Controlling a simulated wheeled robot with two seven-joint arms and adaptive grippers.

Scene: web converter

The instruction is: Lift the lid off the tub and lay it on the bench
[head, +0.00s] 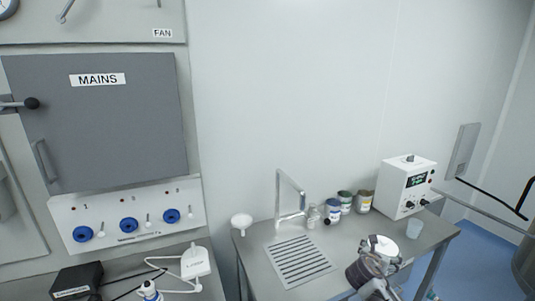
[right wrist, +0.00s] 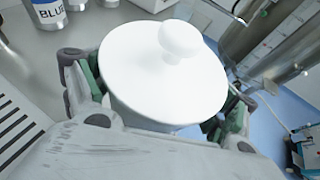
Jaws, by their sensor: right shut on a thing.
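The white round lid (right wrist: 165,75) with a knob fills the middle of the right wrist view; it also shows at the front right of the bench in the head view (head: 381,244). Below its rim a pale strip of the tub (right wrist: 150,121) shows; most of the tub is hidden by the lid and my gripper. My right gripper (right wrist: 158,100) has its green-padded fingers on both sides just under the lid's rim, shut on the tub's sides as far as I can see. In the head view this gripper (head: 372,268) covers what is below the lid. My left gripper is not in view.
Labelled tins (head: 345,202) and a white instrument (head: 405,187) stand at the back.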

